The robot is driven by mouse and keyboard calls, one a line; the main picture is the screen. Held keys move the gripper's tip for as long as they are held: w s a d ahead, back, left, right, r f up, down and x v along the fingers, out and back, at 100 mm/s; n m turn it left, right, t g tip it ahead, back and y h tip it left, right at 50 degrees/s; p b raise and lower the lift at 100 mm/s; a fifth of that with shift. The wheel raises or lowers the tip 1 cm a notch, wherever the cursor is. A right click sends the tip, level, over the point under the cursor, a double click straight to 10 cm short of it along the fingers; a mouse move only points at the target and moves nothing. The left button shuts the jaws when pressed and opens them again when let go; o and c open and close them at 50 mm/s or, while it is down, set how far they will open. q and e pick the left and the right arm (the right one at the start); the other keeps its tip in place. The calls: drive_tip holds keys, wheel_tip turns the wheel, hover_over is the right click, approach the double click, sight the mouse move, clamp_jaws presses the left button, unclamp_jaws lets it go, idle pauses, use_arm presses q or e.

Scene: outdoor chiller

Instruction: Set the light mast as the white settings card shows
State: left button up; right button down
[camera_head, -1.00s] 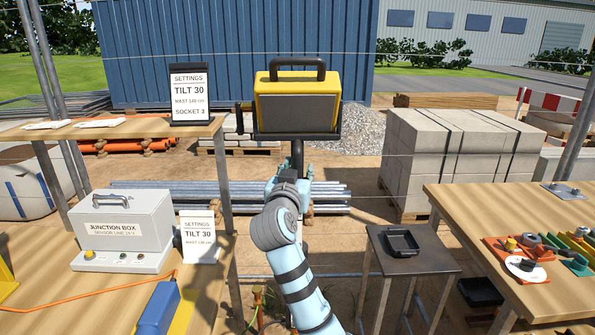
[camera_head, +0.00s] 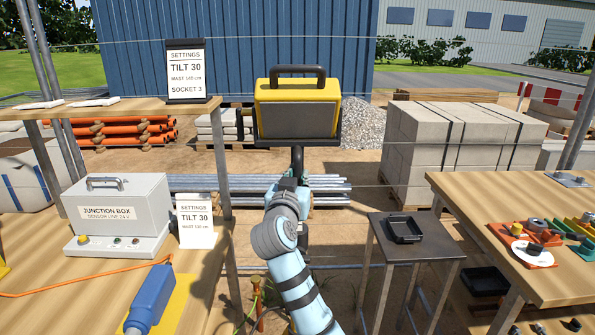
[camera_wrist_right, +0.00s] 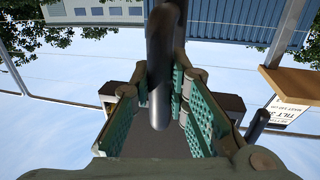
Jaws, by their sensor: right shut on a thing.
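The light mast carries a yellow and dark lamp head (camera_head: 298,107) with a black top handle, in the middle of the head view. Its dark post (camera_head: 297,158) runs down below the lamp. My right gripper (camera_head: 289,188) is at the post under the lamp. In the right wrist view its green pads (camera_wrist_right: 177,95) are shut on a dark round bar (camera_wrist_right: 160,80) of the mast. A settings card (camera_head: 186,71) in a black holder reads TILT 30, MAST 140 cm, SOCKET 3. A smaller white card (camera_head: 196,221) on the table reads TILT 30, MAST 140 cm. My left gripper is out of view.
A grey junction box (camera_head: 118,212) and a blue tool-like object (camera_head: 151,300) are on the left table. A small stand (camera_head: 412,230) with a black tray (camera_head: 404,229) is right of my arm. The right bench (camera_head: 535,285) holds orange and green parts. Thin wires cross the view.

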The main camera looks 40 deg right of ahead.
wheel_tip(320, 180, down, 3)
drive_tip(key=shift+r+b, duration=0.15)
drive_tip(key=shift+b, duration=0.15)
drive_tip(key=shift+r, duration=0.2)
drive_tip(key=c, duration=1.5)
unclamp_jaws()
drive_tip(key=shift+c, duration=0.2)
drive_tip(key=v, duration=0.7)
drive_tip(key=shift+s+a, duration=0.2)
drive_tip(key=shift+d, duration=0.1)
